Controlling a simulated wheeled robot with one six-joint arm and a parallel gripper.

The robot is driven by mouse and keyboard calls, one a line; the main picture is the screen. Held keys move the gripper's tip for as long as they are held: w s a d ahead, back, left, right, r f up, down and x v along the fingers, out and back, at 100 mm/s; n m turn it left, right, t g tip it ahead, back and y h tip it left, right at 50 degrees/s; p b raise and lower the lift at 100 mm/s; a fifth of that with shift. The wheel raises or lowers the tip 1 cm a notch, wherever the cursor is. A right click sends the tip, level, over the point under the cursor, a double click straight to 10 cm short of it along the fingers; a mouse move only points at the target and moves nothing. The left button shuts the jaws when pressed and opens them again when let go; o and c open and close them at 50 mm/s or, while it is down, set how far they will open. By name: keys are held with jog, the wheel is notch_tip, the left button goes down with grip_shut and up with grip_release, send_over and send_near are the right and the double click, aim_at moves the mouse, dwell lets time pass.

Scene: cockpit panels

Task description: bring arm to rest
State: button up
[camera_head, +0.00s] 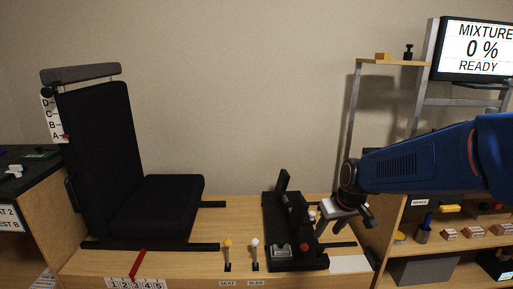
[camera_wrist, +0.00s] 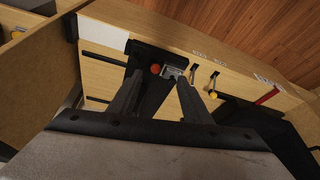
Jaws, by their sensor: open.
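My blue arm (camera_head: 425,160) reaches in from the right in the head view. My gripper (camera_head: 335,212) hangs at its end, above the right part of the wooden platform, close to the black pedal unit (camera_head: 280,225). In the wrist view my gripper (camera_wrist: 155,85) shows two grey fingers spread apart, with nothing held between them. The black pedal unit, with a red knob (camera_wrist: 155,69) and a metal plate (camera_wrist: 173,73), lies beyond the fingertips. I cannot tell whether a finger touches it.
A black seat (camera_head: 110,160) on rails stands on the platform (camera_head: 190,262) at left. Shelves (camera_head: 450,230) with small items and a screen (camera_head: 480,45) reading "MIXTURE 0 % READY" are at right.

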jog(key=s+d+r+m, duration=0.1)
jog(key=s+d+r, duration=0.1)
jog(key=s, duration=1)
jog(key=s+d+r+m+h, duration=0.1)
jog(key=s+d+r, duration=0.1)
jog(key=s, duration=1)
jog(key=shift+s+d+r+m+t, duration=0.2)
jog(key=shift+s+r+m+t, duration=0.15)
jog(key=shift+r, duration=0.3)
